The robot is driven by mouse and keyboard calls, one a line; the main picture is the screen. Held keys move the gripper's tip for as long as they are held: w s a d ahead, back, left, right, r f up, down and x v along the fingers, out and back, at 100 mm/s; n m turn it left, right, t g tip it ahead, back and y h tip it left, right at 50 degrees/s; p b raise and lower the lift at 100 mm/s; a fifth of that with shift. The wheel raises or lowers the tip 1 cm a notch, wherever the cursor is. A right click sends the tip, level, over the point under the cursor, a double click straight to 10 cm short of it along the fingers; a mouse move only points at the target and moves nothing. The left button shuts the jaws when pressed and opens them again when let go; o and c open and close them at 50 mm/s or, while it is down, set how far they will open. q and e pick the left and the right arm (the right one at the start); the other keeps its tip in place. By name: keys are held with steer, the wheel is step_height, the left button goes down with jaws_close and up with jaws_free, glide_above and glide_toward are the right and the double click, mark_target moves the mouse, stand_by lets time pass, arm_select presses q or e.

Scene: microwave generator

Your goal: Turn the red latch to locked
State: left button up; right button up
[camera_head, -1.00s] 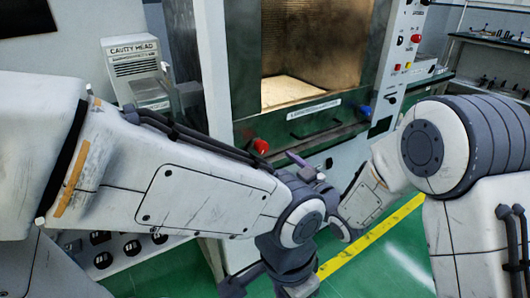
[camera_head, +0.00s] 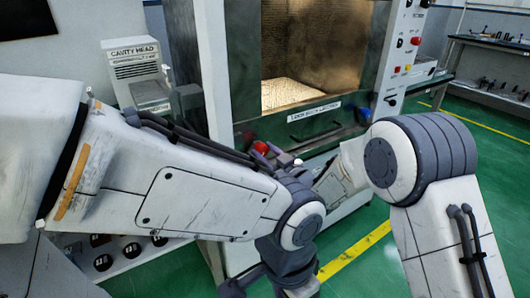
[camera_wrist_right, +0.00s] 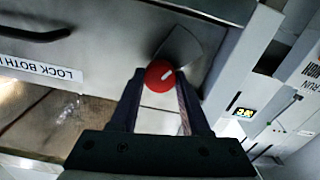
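The red latch (camera_head: 261,147) is a round red knob on the lower left of the oven door front. In the right wrist view the red latch (camera_wrist_right: 159,76) carries a white mark, pointing obliquely. My right gripper (camera_wrist_right: 160,74) is open, its two fingertips on either side of the red knob; I cannot tell if they touch it. In the head view the right gripper is largely hidden behind my left arm.
A blue latch (camera_head: 365,113) sits to the right of the lock label (camera_head: 315,112). A control panel (camera_head: 405,40) with buttons is on the right post. A dark door handle (camera_wrist_right: 35,34) shows in the wrist view. Green floor at the right is clear.

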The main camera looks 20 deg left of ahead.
jaws_close()
steer(key=shift+m, duration=0.3)
steer(key=m, duration=0.3)
steer(key=shift+m, duration=0.3)
steer(key=m+p, duration=0.1)
steer(key=m, duration=0.3)
steer(key=shift+m, duration=0.3)
steer(key=m+p, duration=0.1)
steer(key=m, duration=0.3)
steer(key=shift+w+d+m, duration=0.1)
steer(key=shift+m, duration=0.2)
steer(key=shift+m+p, duration=0.75)
steer(key=shift+m, duration=1.45)
steer(key=shift+f, duration=0.1)
